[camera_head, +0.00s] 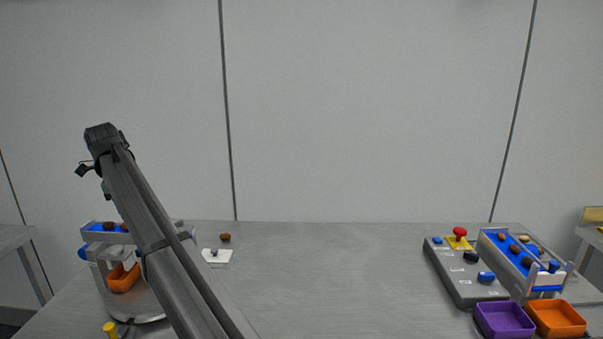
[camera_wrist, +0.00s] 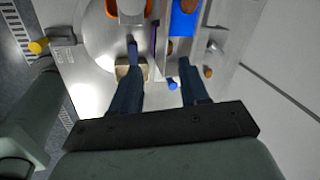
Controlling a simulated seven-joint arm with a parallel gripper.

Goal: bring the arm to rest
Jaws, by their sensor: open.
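My arm rises across the left of the head view, with its raised elbow-like end at the upper left. My gripper's fingers are not clearly visible in that view. In the wrist view my gripper (camera_wrist: 158,56) is open, its two dark blue fingers apart with nothing held between them. They hang over the left-hand machine, which has a blue belt (camera_wrist: 184,22) and a round metal base (camera_wrist: 92,40). The fingers look apart from the machine, but I cannot tell the exact height.
The left machine holds an orange tray (camera_head: 123,278). A brown date (camera_head: 225,237) lies near a small white plate (camera_head: 217,257). At right stand a button panel (camera_head: 459,282), a second belt (camera_head: 518,264), a purple bin (camera_head: 504,320) and an orange bin (camera_head: 557,319). The middle table is clear.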

